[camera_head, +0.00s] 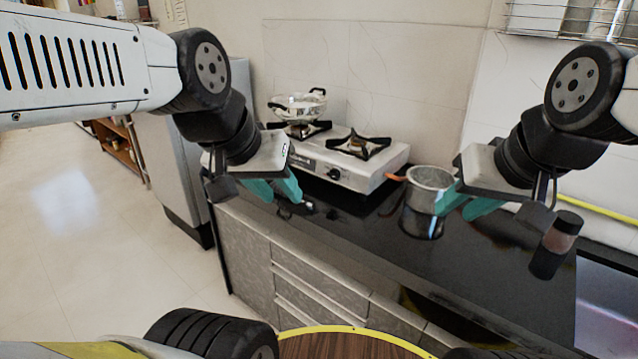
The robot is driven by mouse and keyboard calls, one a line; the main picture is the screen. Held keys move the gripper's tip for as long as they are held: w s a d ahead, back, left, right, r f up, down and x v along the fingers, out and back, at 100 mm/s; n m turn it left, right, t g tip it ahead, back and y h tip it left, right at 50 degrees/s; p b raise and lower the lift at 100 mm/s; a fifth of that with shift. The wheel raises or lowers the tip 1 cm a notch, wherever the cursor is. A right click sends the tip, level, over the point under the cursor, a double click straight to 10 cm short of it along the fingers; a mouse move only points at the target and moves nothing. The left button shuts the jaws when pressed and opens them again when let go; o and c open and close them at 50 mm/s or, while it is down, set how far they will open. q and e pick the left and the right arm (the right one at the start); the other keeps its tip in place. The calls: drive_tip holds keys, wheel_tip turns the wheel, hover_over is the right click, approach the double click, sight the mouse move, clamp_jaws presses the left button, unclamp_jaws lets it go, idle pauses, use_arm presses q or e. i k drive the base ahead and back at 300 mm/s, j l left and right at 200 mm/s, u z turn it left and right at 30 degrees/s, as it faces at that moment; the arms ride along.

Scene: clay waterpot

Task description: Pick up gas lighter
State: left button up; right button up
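A small dark and silvery object (308,206), which looks like the gas lighter, lies on the black counter in front of the stove. It is small and partly hard to make out against the dark top. My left gripper (275,192) is just above and to the left of it, its teal fingers apart and pointing down. I see nothing between them. My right gripper (466,207) is over the counter to the right of the steel pot, with its teal fingers apart and empty.
The two-burner stove (350,174) stands behind, with a steel pan (298,106) on its left burner. A steel pot (430,179) with an orange-brown handle stands close to my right gripper. A brown jar (563,232) stands at the right, near the sink (606,305). The front counter middle is clear.

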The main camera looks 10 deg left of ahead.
sight(276, 189)
drive_tip(key=i+j+z, duration=0.2)
drive_tip(key=j, duration=0.15)
drive_tip(key=j+z, duration=0.25)
drive_tip(key=i+j+z, duration=0.2)
drive_tip(key=j, duration=0.25)
drive_tip(key=i+j+z, duration=0.15)
drive_tip(key=j, duration=1.7)
drive_tip(key=j+z, duration=0.2)
drive_tip(key=j, duration=1.6)
drive_tip(key=l+z, duration=0.3)
drive_tip(key=z, duration=0.3)
drive_tip(key=l, duration=0.1)
